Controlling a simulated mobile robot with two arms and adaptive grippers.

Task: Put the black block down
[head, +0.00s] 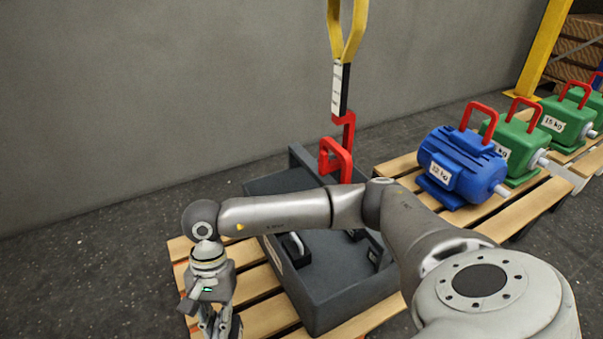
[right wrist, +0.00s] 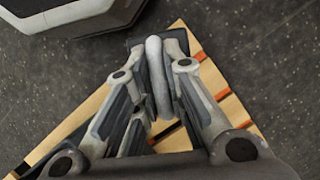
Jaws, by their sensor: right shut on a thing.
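My right gripper (head: 215,328) hangs at the lower left of the head view, at the end of the arm coming in from the right. It is over the left end of a wooden pallet (head: 180,250). In the right wrist view, the fingers of my right gripper (right wrist: 157,95) are closed around a light grey handle (right wrist: 156,70). A dark part of the black block (right wrist: 138,46) shows beside the handle; most of it is hidden by the fingers. I cannot tell whether it touches the pallet. My left gripper is not in view.
A dark grey open box (head: 330,300) stands on the pallet, with black blocks with grey handles (head: 290,247) in it. A red hook (head: 338,155) hangs on a yellow strap above it.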

